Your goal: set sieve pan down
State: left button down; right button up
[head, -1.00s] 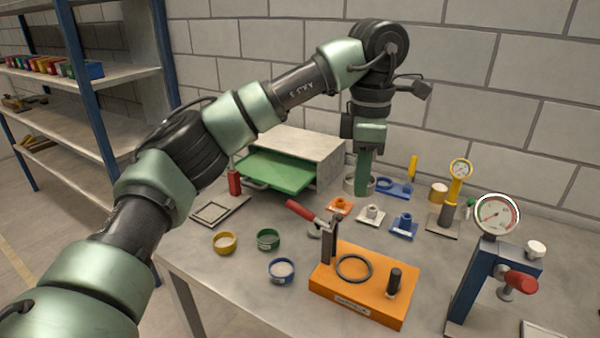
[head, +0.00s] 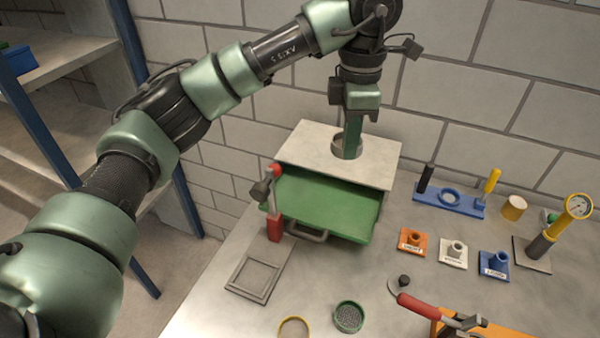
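The sieve pan (head: 336,150) is a shallow round grey metal dish in the head view. It appears over the pale top of the box with the green drawer. My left gripper (head: 350,147) points straight down with its green fingers at the pan and appears shut on it. The fingertips are partly hidden by the pan and each other. I cannot tell whether the pan touches the box top (head: 301,144) or hangs just above it. My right gripper is not in view.
The green drawer (head: 325,205) stands out from the box front, with a red-handled lever (head: 275,228) at its left. A square grey frame (head: 256,278), green mesh cup (head: 349,316) and yellow cup (head: 294,328) lie in front. Small coloured blocks and a blue stand (head: 450,203) are right.

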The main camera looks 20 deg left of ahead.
pick_arm(q)
jog(key=shift+a+f, duration=0.1)
jog(key=shift+f, duration=0.05)
notch_tip(320, 180, down, 7)
jog(key=p, duration=0.3)
send_over(339, 225)
notch_tip(339, 225, down, 7)
jog(key=shift+f, duration=0.1)
jog(key=shift+f+p, duration=0.3)
jog(key=shift+f, duration=0.25)
notch_tip(339, 225, down, 3)
jog(key=shift+s+f+p, duration=0.1)
jog(key=shift+f+p, duration=0.05)
jog(key=shift+p, duration=0.45)
jog(key=shift+f, duration=0.6)
jog(key=c, duration=1.9)
grip_release()
jog(key=shift+c, duration=0.2)
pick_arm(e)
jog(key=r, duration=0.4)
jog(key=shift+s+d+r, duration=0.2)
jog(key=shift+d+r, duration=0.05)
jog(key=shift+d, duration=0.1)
pick_arm(q)
jog(key=shift+r, duration=0.15)
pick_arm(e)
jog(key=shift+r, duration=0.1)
